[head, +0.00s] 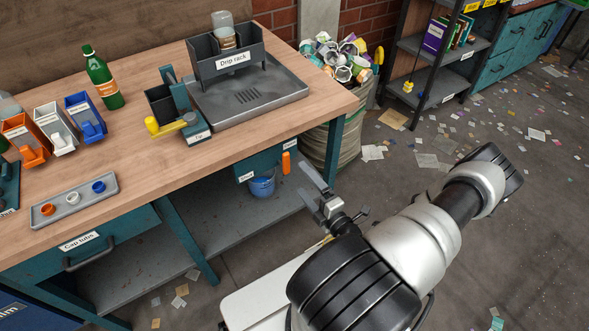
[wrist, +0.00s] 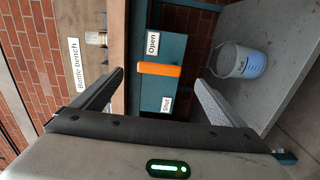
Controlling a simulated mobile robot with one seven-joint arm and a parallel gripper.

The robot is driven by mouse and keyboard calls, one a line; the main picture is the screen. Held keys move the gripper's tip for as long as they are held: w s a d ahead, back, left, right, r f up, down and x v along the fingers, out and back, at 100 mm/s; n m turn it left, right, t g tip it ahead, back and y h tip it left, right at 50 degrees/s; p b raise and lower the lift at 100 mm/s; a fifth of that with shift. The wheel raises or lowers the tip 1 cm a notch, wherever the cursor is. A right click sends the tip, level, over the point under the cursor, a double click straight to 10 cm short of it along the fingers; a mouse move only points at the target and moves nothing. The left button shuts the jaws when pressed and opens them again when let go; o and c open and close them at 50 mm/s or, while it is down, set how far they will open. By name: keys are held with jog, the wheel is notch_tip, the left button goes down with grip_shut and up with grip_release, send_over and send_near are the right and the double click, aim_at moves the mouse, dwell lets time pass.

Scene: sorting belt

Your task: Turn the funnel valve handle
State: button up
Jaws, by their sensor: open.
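The funnel valve handle (head: 286,162) is a short orange bar on the teal front panel under the bench edge. In the head view it stands upright. In the turned wrist view the handle (wrist: 159,69) lies crosswise between the "Open" label (wrist: 152,43) and the "Shut" label (wrist: 167,105). My gripper (head: 305,181) is open and empty, in front and a little to the right of the handle. In the wrist view the handle appears in the gap between the two fingers of my gripper (wrist: 160,78), beyond their tips and not touching them.
A sack of waste (head: 335,125) stands to the right of the bench. The drip rack (head: 233,66) stands on the grey tray (head: 290,92). Floor scraps lie at right.

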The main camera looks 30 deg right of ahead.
jog(key=s, duration=0.7)
jog(key=shift+s+d, duration=0.15)
jog(key=shift+s, duration=0.05)
